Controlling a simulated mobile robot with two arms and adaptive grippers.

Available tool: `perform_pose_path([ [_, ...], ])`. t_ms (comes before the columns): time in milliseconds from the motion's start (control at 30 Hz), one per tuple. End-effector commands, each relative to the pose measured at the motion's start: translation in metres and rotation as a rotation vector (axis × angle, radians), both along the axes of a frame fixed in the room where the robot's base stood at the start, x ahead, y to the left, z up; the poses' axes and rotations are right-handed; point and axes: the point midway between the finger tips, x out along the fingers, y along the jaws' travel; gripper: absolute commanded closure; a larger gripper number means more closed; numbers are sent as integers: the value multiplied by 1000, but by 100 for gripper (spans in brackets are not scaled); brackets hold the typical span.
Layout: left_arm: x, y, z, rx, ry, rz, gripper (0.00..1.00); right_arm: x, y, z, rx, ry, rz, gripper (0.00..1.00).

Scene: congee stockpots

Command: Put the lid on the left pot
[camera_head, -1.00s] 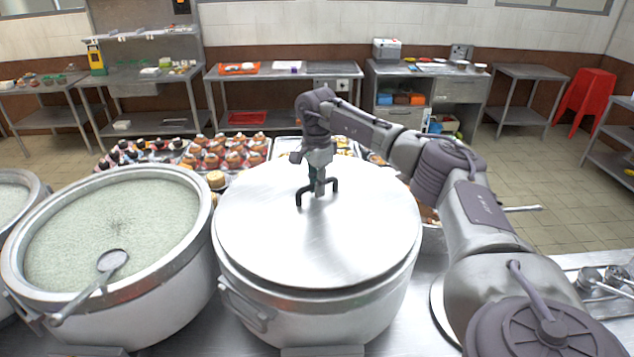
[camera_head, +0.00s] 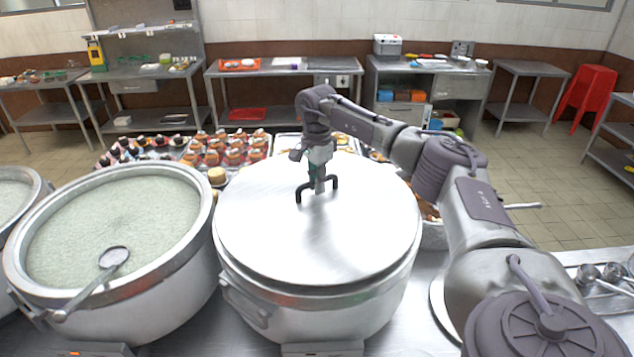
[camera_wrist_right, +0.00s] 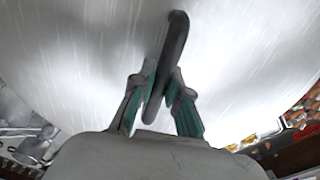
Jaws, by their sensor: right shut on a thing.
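The round steel lid (camera_head: 280,235) lies over the mouth of the middle pot (camera_head: 310,310) in the head view. Its dark handle (camera_head: 333,186) stands up at the lid's centre. My right gripper (camera_head: 317,188) is shut on that handle from above; in the right wrist view the fingers (camera_wrist_right: 160,95) pinch the dark bar with the lid (camera_wrist_right: 80,60) behind. An open pot (camera_head: 150,305) full of pale congee (camera_head: 110,225) stands to the left, with a ladle (camera_head: 112,258) resting across its near rim. My left gripper does not show.
Another congee pot (camera_head: 14,200) is cut off at the left edge. Trays of small cups and food (camera_head: 228,150) sit behind the pots. Several utensils (camera_head: 600,275) lie at the right on the steel counter (camera_head: 405,325). Steel tables and a red stool (camera_head: 585,98) stand farther back.

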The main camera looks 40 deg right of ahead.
Motion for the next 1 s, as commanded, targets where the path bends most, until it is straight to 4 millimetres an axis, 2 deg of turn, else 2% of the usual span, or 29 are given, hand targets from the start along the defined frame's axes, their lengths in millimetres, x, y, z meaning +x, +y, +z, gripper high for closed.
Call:
perform_pose_path([
  [1000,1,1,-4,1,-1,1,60,1,0,-11,0,-4,0,100],
])
